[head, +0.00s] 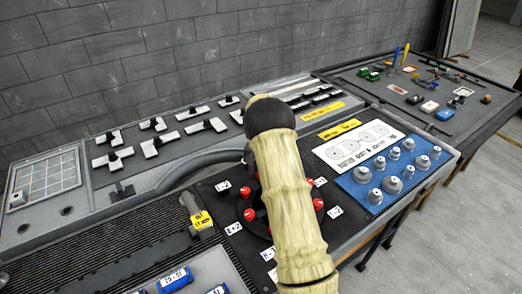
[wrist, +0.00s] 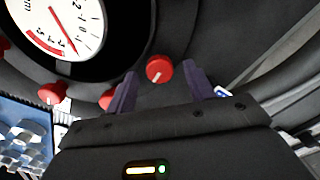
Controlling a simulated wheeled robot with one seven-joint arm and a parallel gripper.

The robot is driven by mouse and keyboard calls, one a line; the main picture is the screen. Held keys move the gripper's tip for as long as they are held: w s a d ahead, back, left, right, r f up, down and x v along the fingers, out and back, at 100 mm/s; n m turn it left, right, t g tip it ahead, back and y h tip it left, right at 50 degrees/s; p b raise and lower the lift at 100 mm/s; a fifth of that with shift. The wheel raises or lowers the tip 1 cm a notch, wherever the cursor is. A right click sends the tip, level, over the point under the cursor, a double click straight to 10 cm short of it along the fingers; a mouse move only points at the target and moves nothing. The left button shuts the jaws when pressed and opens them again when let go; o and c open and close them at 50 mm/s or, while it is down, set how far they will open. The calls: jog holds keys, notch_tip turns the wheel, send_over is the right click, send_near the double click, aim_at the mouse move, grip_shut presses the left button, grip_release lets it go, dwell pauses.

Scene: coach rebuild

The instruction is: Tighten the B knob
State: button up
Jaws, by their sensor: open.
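In the wrist view my gripper (wrist: 160,76) has its two purple fingers apart, on either side of a red round knob (wrist: 159,68) with a white pointer line. No finger clearly touches it. Other red knobs (wrist: 50,94) sit to the left around a gauge (wrist: 62,25) with a red needle. In the head view several red knobs (head: 249,215) ring a dark round panel with small white labels (head: 233,228). My arm hides the panel's middle and my gripper there. The labels are too small to tell surely which knob is B.
A blue panel with grey knobs (head: 377,187) stands right of the ring. A bench with tools (head: 430,95) is at the far right. Black-handled switches (head: 155,145) line the back left. Blue blocks (head: 175,280) lie at the front.

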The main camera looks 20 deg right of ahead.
notch_tip(320, 180, up, 16)
jog(key=shift+r+b, duration=0.25)
jog(key=shift+b, duration=0.2)
jog(key=shift+a, duration=0.1)
jog(key=s+a+n+t+p, duration=0.1)
jog(key=s+a+n, duration=0.2)
jog(key=s, duration=1.1)
jog(key=s+a+n+t+p, duration=0.1)
jog(key=s+a+n, duration=0.3)
jog(key=s+a, duration=0.5)
jog(key=s+p, duration=0.1)
jog(key=s, duration=0.5)
jog(key=shift+a+f+t+p, duration=0.3)
jog(key=shift+f, duration=0.1)
